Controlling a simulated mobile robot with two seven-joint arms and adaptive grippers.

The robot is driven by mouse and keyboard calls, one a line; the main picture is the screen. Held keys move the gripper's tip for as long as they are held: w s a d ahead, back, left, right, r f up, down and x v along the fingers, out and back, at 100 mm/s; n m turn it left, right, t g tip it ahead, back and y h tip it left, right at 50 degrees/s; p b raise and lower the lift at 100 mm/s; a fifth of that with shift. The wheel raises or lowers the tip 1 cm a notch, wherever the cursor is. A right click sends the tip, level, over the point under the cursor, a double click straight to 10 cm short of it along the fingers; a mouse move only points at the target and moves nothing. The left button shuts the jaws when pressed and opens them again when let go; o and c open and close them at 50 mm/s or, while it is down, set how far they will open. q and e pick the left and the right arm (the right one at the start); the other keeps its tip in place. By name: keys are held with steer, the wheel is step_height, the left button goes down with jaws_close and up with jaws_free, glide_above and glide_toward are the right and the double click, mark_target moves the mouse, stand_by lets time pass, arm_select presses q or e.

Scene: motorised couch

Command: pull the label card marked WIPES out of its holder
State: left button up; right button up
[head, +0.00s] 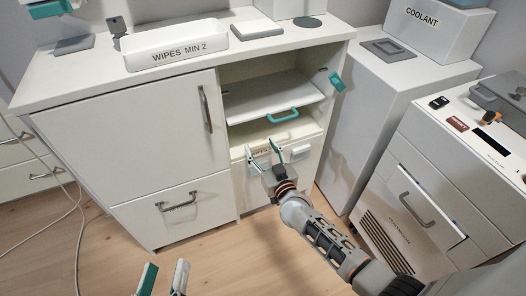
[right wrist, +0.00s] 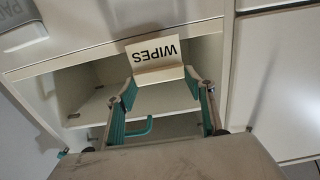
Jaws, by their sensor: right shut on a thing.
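The WIPES label card (right wrist: 153,52) shows in the right wrist view, its lettering upside down, with a pale lip or fold (right wrist: 160,75) along its lower edge in that picture. My right gripper (right wrist: 160,86) is shut on the card, with a fingertip at each side. In the head view my right gripper (head: 264,152) is at the cabinet front below the open shelves, and the card is mostly hidden between its fingers. Whether the card still sits in its holder I cannot tell. My left gripper (head: 164,278) is open and empty at the bottom left, low over the floor.
The white cabinet (head: 140,140) carries a tray (head: 175,45) marked WIPES MIN 2. A shelf with a teal handle (head: 283,116) is above my right gripper. A COOLANT box (head: 430,30) stands at the back right. A drawer unit (head: 425,200) is at the right.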

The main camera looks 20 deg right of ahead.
mark_target(261, 142)
step_height(261, 142, up, 3)
steer(key=shift+w+p, duration=0.1)
steer(key=shift+p, duration=0.7)
steer(key=shift+r, duration=0.2)
arm_select(q)
steer(key=shift+t, duration=0.5)
steer(key=r, duration=0.5)
steer(key=shift+w, duration=0.35)
arm_select(e)
steer(key=shift+f, duration=0.15)
